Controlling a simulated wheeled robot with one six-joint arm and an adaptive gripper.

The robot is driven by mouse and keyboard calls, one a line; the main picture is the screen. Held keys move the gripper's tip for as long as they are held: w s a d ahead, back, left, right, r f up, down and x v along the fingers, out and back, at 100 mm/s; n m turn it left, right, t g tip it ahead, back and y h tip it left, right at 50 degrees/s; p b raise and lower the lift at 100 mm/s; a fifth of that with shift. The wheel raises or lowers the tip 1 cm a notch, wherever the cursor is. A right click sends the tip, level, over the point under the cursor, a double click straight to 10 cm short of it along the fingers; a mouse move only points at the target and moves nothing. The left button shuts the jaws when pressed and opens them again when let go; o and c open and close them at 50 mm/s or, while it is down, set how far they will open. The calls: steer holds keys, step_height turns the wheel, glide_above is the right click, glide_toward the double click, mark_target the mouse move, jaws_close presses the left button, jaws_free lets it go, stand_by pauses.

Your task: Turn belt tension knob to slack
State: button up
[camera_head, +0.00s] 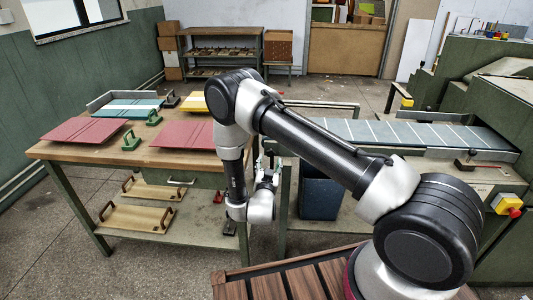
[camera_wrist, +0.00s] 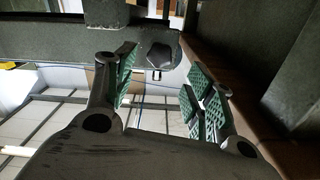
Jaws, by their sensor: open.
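A dark faceted knob (camera_wrist: 158,54), likely the belt tension knob, shows in the wrist view on a grey-green metal frame. My gripper (camera_wrist: 162,88) is open, with green ribbed pads on both fingers. The knob appears between and beyond the fingertips, and nothing is held. I cannot tell whether the pads touch it. In the head view my gripper (camera_head: 267,166) is at the left end of the belt feeder (camera_head: 400,133), beside the worktable. The knob cannot be made out there.
The worktable (camera_head: 60,152) with red, yellow and teal boards stands left of my gripper. A blue bin (camera_head: 320,198) is under the feeder. A yellow box with a red button (camera_head: 507,204) is at the right. A brown beam (camera_wrist: 222,68) runs close to the right finger.

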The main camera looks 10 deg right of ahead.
mark_target(271, 153)
steer(key=x, duration=0.7)
steer(key=shift+w+d, duration=0.15)
steer(key=shift+w, duration=0.15)
steer(key=c, duration=1)
steer(key=shift+n, duration=0.3)
